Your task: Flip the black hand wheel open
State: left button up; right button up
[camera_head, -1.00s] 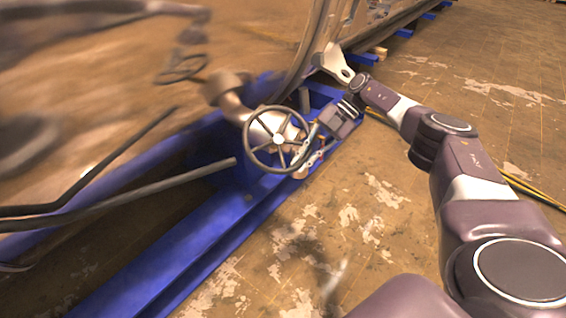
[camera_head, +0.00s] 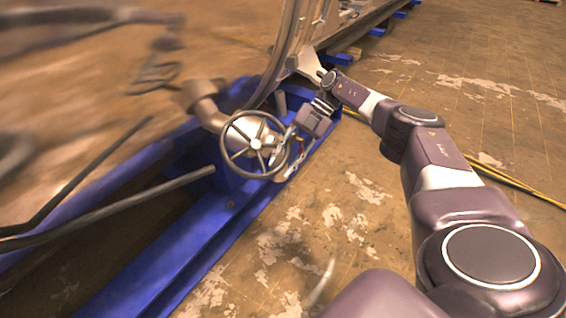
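The black hand wheel (camera_head: 227,133) is a round, spoked wheel on a metal pipe fitting above the blue frame, left of centre. My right gripper (camera_head: 285,157) is at the wheel's right rim, with its fingers pointing down and left. The fingers overlap the rim in the picture, and I cannot tell whether they touch or grip it. My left gripper is not in view.
A blue frame (camera_head: 150,262) runs diagonally under the wheel. Dark bars (camera_head: 120,214) lie across the left side. A yellow cable (camera_head: 515,183) lies on the worn floor (camera_head: 345,215), which is open at right.

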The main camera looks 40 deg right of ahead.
jog(key=v, duration=0.6)
jog(key=shift+d+r, duration=0.15)
jog(key=shift+r, duration=0.05)
jog(key=shift+s+d+r, duration=0.1)
jog(key=shift+d+r, duration=0.15)
jog(key=shift+r, duration=0.1)
dwell(0.6)
